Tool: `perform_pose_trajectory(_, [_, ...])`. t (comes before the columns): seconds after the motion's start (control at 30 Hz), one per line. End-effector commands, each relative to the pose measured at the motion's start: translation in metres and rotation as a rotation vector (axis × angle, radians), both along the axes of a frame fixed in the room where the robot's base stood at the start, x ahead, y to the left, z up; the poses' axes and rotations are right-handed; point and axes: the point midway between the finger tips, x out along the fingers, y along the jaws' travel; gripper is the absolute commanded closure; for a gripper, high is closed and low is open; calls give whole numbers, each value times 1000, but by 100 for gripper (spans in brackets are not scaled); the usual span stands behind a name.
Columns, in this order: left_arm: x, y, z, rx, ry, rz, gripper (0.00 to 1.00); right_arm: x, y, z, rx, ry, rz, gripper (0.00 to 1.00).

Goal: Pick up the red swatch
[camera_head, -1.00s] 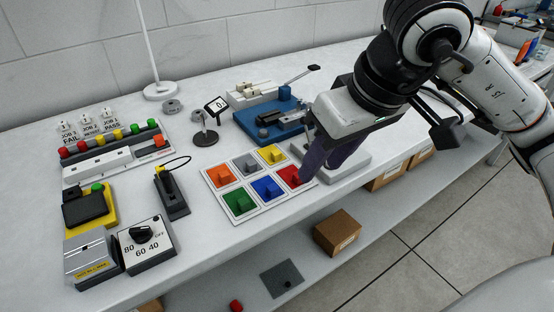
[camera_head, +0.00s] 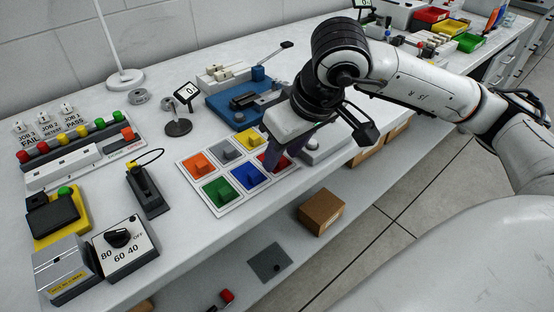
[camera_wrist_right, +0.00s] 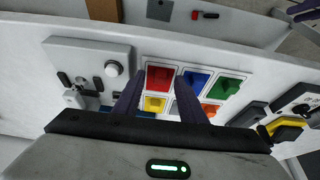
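In the right wrist view the red swatch (camera_wrist_right: 160,73) shows between the fingertips. My right gripper (camera_head: 272,160) points down over it, and it also shows in the right wrist view (camera_wrist_right: 158,80). Its fingers are apart with nothing held; whether they touch the swatch I cannot tell.
Blue (camera_head: 249,176), green (camera_head: 222,191), orange (camera_head: 200,167), grey (camera_head: 226,150) and yellow (camera_head: 250,138) swatches sit close around. A blue fixture (camera_head: 240,103) stands behind the tray. A dial box (camera_head: 123,246) and a black switch block (camera_head: 148,194) stand left.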

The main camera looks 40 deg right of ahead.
Motion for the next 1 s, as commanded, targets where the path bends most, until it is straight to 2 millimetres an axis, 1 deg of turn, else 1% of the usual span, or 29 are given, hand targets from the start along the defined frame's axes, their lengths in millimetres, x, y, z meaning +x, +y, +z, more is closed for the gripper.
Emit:
perform_pose_trajectory(0.07, [3, 0, 1, 1, -5, 0, 69, 2, 0, -3, 1, -1, 1, 62])
perform_pose_trajectory(0.27, [6, 1, 3, 2, -12, -2, 69, 2, 0, -3, 1, -2, 1, 62])
perform_pose_trajectory(0.4, [6, 1, 4, 3, -13, -2, 69, 2, 0, -3, 1, -2, 0, 86])
perform_pose_trajectory(0.5, [6, 1, 3, 3, -13, -2, 69, 2, 0, -2, 1, -2, 0, 100])
perform_pose_trajectory(0.73, [5, 1, 3, 3, -11, -2, 69, 2, 0, -2, 1, -2, 0, 100])
perform_pose_trajectory(0.8, [4, 1, 3, 3, -10, -1, 69, 2, 0, 1, 1, -3, 0, 100])
perform_pose_trajectory(0.87, [3, 1, 4, 2, -8, -2, 69, 2, 0, 7, 2, -4, -1, 100])
perform_pose_trajectory(0.97, [1, 1, 5, 3, -4, -3, 69, 3, 0, 24, 2, -7, -1, 100])
perform_pose_trajectory(1.0, [0, 1, 6, 4, -3, -3, 69, 3, 0, 33, 2, -9, -1, 100])
